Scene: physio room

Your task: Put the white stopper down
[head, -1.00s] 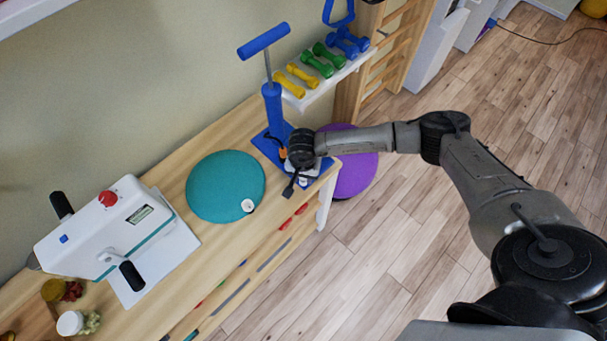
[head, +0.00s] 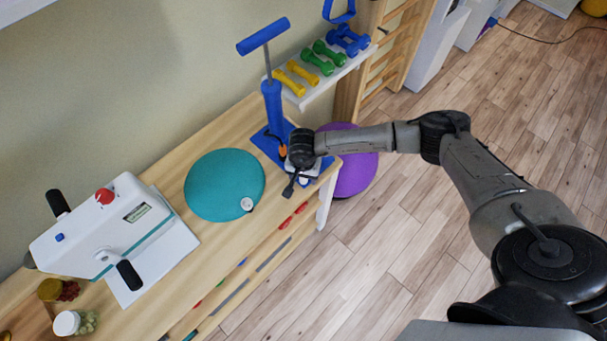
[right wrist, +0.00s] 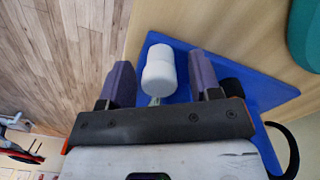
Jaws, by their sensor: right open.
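The white stopper (right wrist: 158,75) shows in the right wrist view over the blue base plate (right wrist: 180,62) of the pump. It has a rounded white body with a small metallic part at its near end. My right gripper (right wrist: 161,60) is open, with one finger on each side of the stopper and a visible gap on both sides. In the head view my right gripper (head: 290,184) is over the front corner of the blue plate, and the stopper cannot be made out clearly there. My left gripper is not in view.
The blue pump (head: 272,105) stands beside my right gripper. A teal cushion (head: 222,183) with a small white-rimmed valve (head: 247,204) lies left of it on the wooden cabinet. A white hand-crank machine (head: 110,235) stands further left. A purple cushion (head: 357,170) is behind the cabinet's end.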

